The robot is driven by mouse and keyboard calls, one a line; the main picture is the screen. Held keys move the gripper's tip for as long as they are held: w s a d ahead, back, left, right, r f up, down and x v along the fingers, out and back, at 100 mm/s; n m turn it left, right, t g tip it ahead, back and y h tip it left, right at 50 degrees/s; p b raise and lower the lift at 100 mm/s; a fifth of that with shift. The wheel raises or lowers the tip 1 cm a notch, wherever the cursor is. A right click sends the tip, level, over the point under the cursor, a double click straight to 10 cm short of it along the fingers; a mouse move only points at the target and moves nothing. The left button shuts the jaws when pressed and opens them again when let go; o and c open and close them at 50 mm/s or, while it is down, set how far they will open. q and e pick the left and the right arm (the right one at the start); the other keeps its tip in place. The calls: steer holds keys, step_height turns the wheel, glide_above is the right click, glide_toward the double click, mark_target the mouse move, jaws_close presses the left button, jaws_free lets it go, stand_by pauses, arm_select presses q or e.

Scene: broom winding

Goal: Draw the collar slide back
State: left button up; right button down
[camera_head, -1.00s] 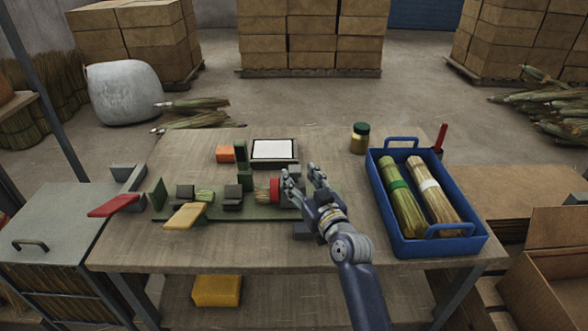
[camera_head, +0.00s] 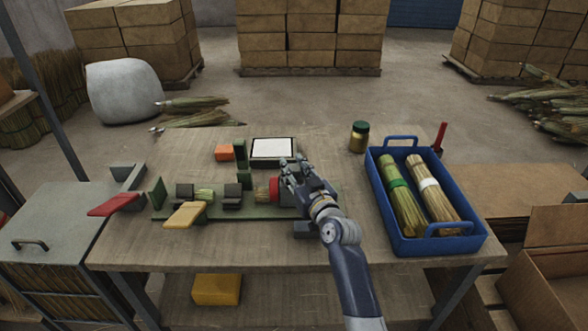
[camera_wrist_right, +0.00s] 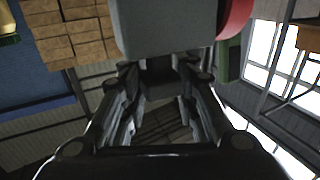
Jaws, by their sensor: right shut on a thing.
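The collar slide sits at the right end of the green winding fixture (camera_head: 230,212) on the table. Its red collar (camera_head: 274,188) faces a short straw bundle (camera_head: 262,194) on its left. My right gripper (camera_head: 294,172) is just right of the red collar, shut on the slide's grey block, and its fingers hide much of the slide. In the right wrist view, the grey block (camera_wrist_right: 165,28) fills the top middle between the fingers, with the red collar (camera_wrist_right: 236,15) beside it. My left gripper is not in view.
A blue tray (camera_head: 447,247) with two straw bundles stands to the right.

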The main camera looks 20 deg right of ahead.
steer(key=shift+d+f, duration=0.1)
steer(key=shift+s+d, duration=0.1)
steer(key=shift+d, duration=0.25)
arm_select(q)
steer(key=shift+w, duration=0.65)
arm_select(e)
steer(key=d, duration=0.2)
steer(key=s+d, duration=0.1)
steer(key=d, duration=0.1)
steer(key=shift+s+f, duration=0.1)
steer(key=shift+f, duration=0.05)
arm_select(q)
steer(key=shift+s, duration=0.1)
